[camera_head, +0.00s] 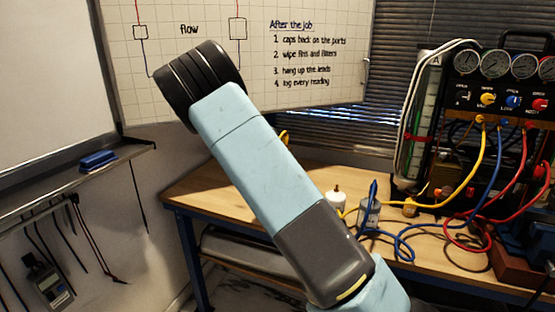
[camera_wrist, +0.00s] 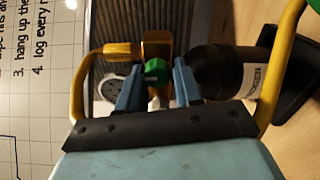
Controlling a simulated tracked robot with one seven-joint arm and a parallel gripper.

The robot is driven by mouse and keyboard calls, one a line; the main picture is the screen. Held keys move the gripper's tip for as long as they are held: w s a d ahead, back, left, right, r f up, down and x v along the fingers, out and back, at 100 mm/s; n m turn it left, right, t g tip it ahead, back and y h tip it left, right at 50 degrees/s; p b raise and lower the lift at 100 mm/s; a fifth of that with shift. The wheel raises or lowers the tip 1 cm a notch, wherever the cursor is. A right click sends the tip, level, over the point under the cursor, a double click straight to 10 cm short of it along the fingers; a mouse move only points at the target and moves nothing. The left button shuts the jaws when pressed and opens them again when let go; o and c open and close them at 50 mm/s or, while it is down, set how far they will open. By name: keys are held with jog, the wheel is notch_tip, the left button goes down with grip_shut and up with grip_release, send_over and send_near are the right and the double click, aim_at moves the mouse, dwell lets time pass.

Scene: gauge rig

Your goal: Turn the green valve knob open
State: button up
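The green valve knob (camera_wrist: 155,72) sits on a brass valve body (camera_wrist: 157,48) in the wrist view. The brass fitting joins the neck of a dark cylinder (camera_wrist: 222,72) with a white label, lying across the picture. My gripper (camera_wrist: 158,74) is open, with one blue finger to the left of the knob and one to the right. The knob appears between the fingertips; the left finger looks very near it, and a gap shows on the right. Contact cannot be told. In the head view my arm hides the knob and gripper.
A round gauge (camera_wrist: 112,90) sits left of the valve. In the head view, the wooden bench (camera_head: 205,190) holds a gauge manifold (camera_head: 505,90) with coloured hoses, and a whiteboard (camera_head: 240,85) stands behind.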

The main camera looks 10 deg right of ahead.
jog(key=o, duration=0.4)
jog(key=v, duration=1.3)
jog(key=shift+s+a, duration=0.25)
